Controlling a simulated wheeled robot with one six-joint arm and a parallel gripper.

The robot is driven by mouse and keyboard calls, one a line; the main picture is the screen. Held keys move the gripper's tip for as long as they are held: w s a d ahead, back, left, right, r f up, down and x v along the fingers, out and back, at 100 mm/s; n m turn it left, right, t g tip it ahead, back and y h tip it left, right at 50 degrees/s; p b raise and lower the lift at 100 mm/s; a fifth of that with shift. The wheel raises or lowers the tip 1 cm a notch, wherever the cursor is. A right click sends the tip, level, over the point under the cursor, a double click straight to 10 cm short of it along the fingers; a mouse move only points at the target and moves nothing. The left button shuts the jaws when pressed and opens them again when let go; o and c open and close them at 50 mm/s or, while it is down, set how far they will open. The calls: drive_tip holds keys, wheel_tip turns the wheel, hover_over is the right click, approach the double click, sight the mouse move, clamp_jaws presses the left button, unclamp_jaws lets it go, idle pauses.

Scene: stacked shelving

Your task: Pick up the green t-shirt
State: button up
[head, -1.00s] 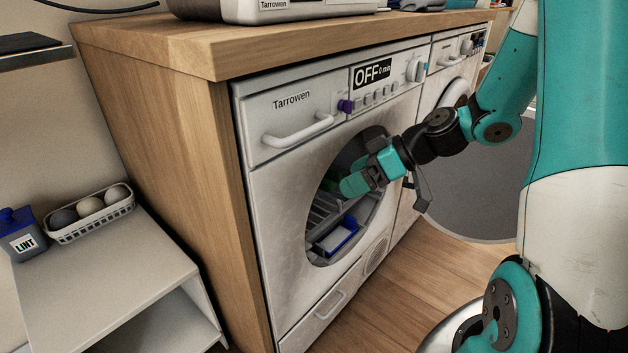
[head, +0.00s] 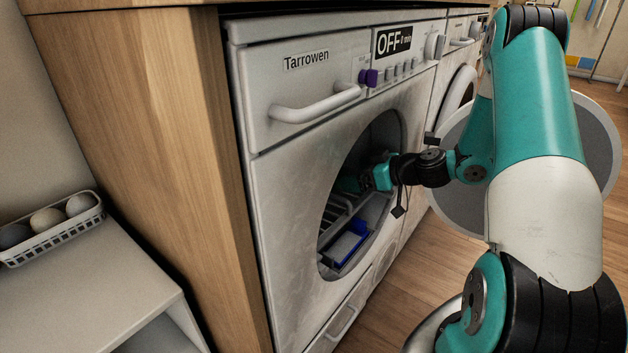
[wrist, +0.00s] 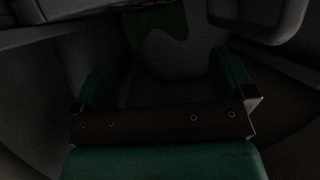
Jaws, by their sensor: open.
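The green t-shirt (wrist: 160,27) shows in the dark wrist view as a dull green patch of cloth at the top, beyond my fingertips. Its full shape is lost in shadow. I cannot make it out in the head view. My gripper (wrist: 165,72) is open in the wrist view, its two green fingers apart with no cloth between them. In the head view my gripper (head: 352,184) reaches through the round opening of the Tarrowen machine (head: 275,195), its fingers in the shadow inside.
A blue-edged tray-like part (head: 347,243) lies low in the opening. A wooden cabinet side (head: 150,150) stands left of the machine. A white basket of balls (head: 50,228) sits on a low shelf (head: 105,285).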

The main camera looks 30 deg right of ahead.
sight(344, 173)
drive_tip(key=b+x, duration=0.3)
drive_tip(key=x, duration=0.4)
drive_tip(key=shift+w+a, duration=0.1)
drive_tip(key=shift+w, duration=0.2)
drive_tip(key=shift+c, duration=0.5)
drive_tip(key=c, duration=0.8)
